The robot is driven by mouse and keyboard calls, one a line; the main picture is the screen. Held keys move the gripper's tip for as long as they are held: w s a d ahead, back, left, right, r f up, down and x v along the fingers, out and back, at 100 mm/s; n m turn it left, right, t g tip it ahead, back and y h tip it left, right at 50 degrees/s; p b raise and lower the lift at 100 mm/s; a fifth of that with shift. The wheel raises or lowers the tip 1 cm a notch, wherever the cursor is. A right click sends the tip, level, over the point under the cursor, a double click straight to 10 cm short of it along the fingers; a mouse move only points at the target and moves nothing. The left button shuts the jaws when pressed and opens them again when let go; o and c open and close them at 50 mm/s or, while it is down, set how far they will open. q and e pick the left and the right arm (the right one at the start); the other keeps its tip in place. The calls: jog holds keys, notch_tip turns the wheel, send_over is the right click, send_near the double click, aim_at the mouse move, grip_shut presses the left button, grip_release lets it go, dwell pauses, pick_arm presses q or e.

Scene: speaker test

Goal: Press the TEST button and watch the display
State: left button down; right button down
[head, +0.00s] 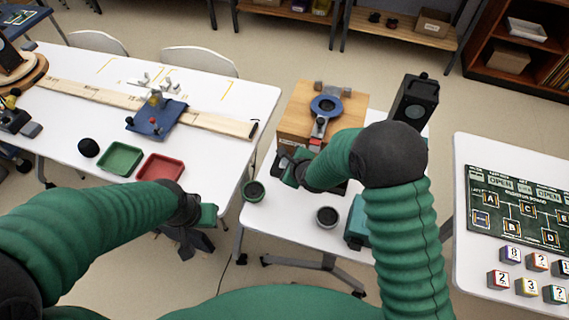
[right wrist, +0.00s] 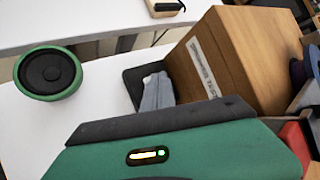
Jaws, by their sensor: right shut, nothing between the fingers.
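A wooden test box (head: 310,98) stands on the middle white table, with a blue ring (head: 326,107) on its top. My right gripper (head: 287,165) is shut and empty, low by the box's near left side. I cannot tell whether it touches the box. I cannot make out the TEST button or the display; my right arm hides part of the box's front. My left gripper (head: 192,240) hangs in front of the left table's near edge, its jaws unclear.
A green-rimmed speaker (head: 253,191) and a grey-rimmed speaker (head: 327,217) lie on the middle table. A black cabinet (head: 415,100) stands behind my right arm. The left table holds a green tray (head: 120,158) and a red tray (head: 160,168). A circuit board panel (head: 515,205) lies on the right table.

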jog(key=shift+f, duration=0.15)
dwell(0.3)
jog(key=shift+r+p, duration=0.65)
jog(key=shift+r, duration=0.25)
jog(key=shift+r, duration=0.1)
notch_tip(320, 180, up, 5)
jog(key=p, duration=0.4)
